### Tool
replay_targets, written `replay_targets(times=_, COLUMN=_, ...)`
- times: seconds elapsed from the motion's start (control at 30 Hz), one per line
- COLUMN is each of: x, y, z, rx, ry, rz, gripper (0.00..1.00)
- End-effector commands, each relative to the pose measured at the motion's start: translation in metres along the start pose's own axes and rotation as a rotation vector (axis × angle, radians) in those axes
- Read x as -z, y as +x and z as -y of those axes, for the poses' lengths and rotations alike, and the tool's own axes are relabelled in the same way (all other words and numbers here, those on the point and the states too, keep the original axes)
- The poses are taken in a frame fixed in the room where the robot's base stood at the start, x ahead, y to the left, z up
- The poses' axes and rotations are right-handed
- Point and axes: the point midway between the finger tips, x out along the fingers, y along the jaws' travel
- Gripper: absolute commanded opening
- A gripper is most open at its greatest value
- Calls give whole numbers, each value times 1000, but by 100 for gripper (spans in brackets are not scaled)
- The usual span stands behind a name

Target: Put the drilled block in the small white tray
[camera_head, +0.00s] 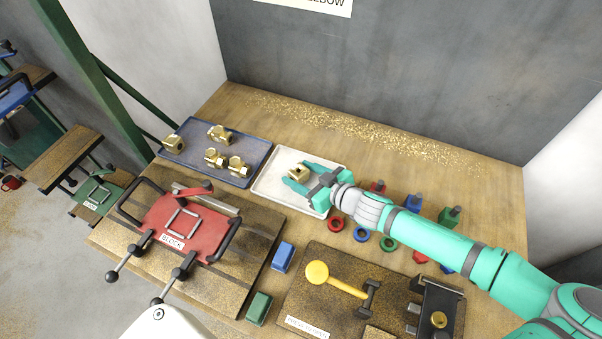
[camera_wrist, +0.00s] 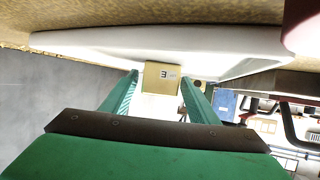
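The brass block (camera_head: 298,174) sits in the small white tray (camera_head: 268,182), toward the tray's middle right. In the wrist view the block (camera_wrist: 162,76) shows a face marked "3" against the white tray (camera_wrist: 90,43). My gripper (camera_head: 304,177) is low over the tray, with its green fingers spread on either side of the block. In the wrist view the fingers of my gripper (camera_wrist: 160,84) are apart, with a clear gap on the left of the block and a narrower one on the right. Contact with the right finger is hard to tell.
A blue tray (camera_head: 190,158) with several brass fittings stands left of the white tray. A red block fixture (camera_head: 185,225) with handles is in front. Coloured rings (camera_head: 361,235) and posts lie right, under my arm. A yellow-handled press fixture (camera_head: 330,279) is at the front.

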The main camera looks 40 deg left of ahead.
Motion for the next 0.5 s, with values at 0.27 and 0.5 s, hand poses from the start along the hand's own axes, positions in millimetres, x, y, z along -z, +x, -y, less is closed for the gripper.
replay_targets(times=0.27, x=0, y=0, z=0, rx=0, ry=0, rz=0, gripper=58)
replay_targets(times=0.5, x=2, y=-18, z=-1, rx=-3, ry=0, rz=1, gripper=58)
